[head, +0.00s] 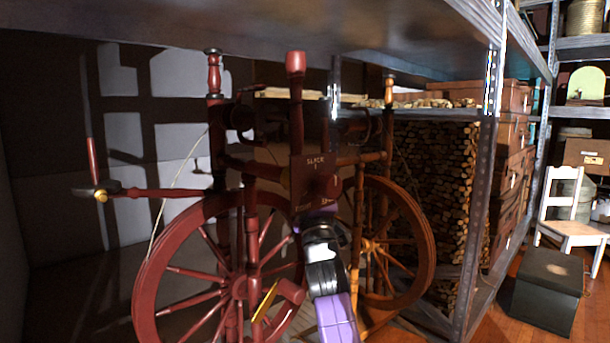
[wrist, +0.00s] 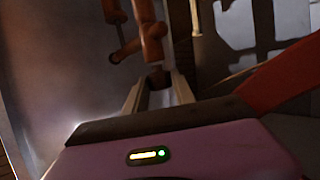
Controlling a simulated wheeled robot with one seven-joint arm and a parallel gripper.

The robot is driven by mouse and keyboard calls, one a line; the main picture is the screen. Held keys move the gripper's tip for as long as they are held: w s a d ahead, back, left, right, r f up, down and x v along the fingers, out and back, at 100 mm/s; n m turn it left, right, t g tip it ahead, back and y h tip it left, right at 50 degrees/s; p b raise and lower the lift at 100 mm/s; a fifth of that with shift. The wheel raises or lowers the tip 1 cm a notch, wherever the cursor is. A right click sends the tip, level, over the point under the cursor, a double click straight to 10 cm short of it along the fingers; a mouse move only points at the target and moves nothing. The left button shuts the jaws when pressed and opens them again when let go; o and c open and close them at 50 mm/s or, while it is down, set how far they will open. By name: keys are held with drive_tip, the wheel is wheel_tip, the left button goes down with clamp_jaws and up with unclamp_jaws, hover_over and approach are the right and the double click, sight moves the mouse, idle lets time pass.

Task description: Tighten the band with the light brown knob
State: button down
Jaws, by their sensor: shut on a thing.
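A dark red spinning wheel (head: 150,270) stands in the middle of the head view. A dark plate (head: 308,163) on its frame bears markings; one word looks like "SLACK". A reddish-brown knob (head: 325,187) sits in front of the plate; no clearly light brown knob shows there. My gripper (head: 318,212) comes up from below to this knob, and my purple and black arm hides what lies behind it. In the wrist view, my gripper's jaws (wrist: 160,85) are close around the end of a brown turned piece (wrist: 157,78), seemingly the knob. The band itself is not clear.
A second, orange-brown wheel (head: 425,235) stands close behind on the right. A metal shelf (head: 400,40) hangs low overhead, with its post (head: 478,190) to the right. Stacked firewood (head: 435,190), a dark box (head: 548,285) and a white chair (head: 570,230) lie further right.

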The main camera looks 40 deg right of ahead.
drive_tip(key=c, duration=1)
unclamp_jaws()
drive_tip(key=shift+c, duration=0.2)
drive_tip(key=p+v, duration=0.1)
drive_tip(key=v, duration=0.7)
drive_tip(key=shift+d, duration=0.1)
